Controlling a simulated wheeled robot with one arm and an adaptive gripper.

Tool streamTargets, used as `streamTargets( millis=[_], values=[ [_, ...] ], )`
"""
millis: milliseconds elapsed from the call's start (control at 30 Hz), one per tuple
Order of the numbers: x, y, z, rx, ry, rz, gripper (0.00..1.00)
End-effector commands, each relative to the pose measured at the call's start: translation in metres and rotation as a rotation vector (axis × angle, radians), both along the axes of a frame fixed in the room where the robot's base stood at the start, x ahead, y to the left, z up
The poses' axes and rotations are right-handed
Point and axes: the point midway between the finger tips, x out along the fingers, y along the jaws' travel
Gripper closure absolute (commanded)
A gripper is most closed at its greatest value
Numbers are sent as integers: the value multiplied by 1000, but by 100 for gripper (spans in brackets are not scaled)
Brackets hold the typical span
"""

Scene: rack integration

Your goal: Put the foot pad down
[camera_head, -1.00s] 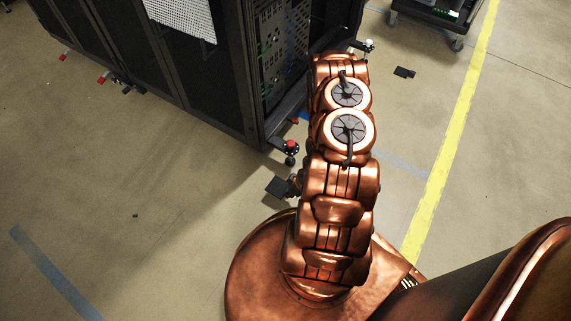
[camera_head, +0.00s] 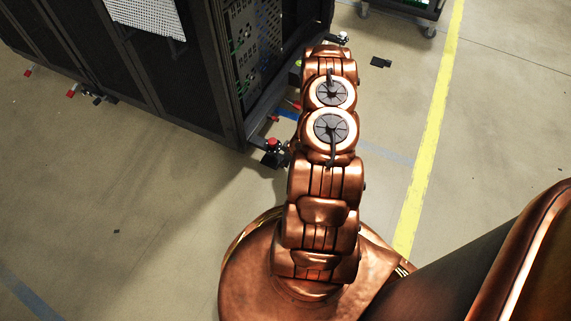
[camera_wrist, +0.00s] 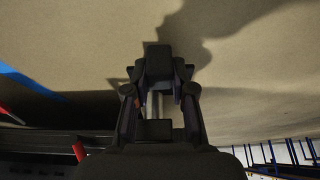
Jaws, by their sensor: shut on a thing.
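My gripper (camera_wrist: 159,72) is in the middle of the wrist view, shut, with a dark block, the foot pad (camera_wrist: 158,62), at its fingertips. Dark on dark, the border between pad and fingers is hard to see. In the head view my arm hides most of the gripper. A dark flat piece, seemingly the held pad (camera_head: 271,160), shows left of my arm, close below the red-topped foot (camera_head: 272,144) at the rack's near corner. I cannot tell whether it touches the floor or the foot.
The dark rack (camera_head: 215,95) stands at upper left, with another foot (camera_head: 97,98) along its side. A dark flat piece (camera_head: 380,62) lies on the floor right of my arm. A wheeled cart (camera_head: 405,10) stands at the top.

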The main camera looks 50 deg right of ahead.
Motion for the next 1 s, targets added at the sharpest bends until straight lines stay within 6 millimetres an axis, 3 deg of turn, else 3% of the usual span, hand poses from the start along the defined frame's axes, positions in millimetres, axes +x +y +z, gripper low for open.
streamTargets(
  millis=[267,567,933,967,1000],
  values=[
    [6,-9,-4,-1,1,1,100],
    [6,-10,-37,-3,-1,1,100],
    [6,-9,-38,-1,1,1,100],
    [5,-9,-39,-1,1,1,75],
    [5,-9,-39,-1,1,1,71]
  ],
)
